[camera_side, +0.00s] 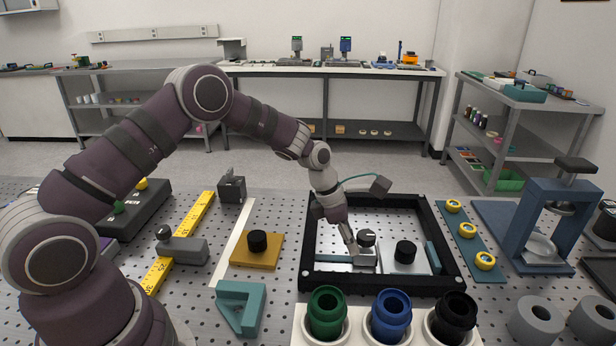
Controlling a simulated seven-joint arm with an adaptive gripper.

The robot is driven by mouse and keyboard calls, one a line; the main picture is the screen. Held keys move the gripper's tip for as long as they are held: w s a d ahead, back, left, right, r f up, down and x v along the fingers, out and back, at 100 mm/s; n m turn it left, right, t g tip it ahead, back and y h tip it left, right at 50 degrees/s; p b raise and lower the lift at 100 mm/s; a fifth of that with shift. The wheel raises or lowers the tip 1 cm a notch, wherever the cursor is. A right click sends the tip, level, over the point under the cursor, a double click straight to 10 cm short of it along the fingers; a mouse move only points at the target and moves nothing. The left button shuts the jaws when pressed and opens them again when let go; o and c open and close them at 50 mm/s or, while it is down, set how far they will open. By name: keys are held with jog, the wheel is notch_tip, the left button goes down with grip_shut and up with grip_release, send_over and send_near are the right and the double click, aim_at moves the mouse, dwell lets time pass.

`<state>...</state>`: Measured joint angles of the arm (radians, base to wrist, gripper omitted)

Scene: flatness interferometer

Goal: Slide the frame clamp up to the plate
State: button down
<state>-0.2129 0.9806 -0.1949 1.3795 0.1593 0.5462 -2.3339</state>
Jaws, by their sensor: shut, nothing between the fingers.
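A black rectangular frame (310,235) lies on the perforated table, with a bright inner surface. Inside it, a light square plate (412,268) with a black knob sits at the front right. A small grey block with a dark knob, seemingly the frame clamp (367,261), sits just left of the plate; I cannot tell whether they touch. My gripper (354,249) is shut and empty, tilted down at the clamp's left side. The fingertips hide part of the clamp, and contact is unclear. Teal strips lie inside the frame at the front left (333,259) and right (433,258).
Green (327,312), blue (391,314) and black (452,316) cups stand in a white holder in front of the frame. A yellow block (257,251) with a black knob lies left. A blue strip with yellow rings (466,239) and a blue press (548,225) stand right.

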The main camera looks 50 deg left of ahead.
jog(key=s+a, duration=0.3)
jog(key=shift+a+r, duration=0.1)
jog(key=shift+r, duration=0.1)
jog(key=v, duration=0.9)
jog(key=t+h, duration=0.3)
send_near(353, 259)
jog(key=f, duration=0.3)
jog(key=shift+a+f, duration=0.2)
jog(key=shift+f, duration=0.05)
jog(key=w+d, duration=0.2)
jog(key=shift+w+d+f, duration=0.3)
jog(key=shift+w+f, duration=0.1)
jog(key=shift+w+d, duration=0.35)
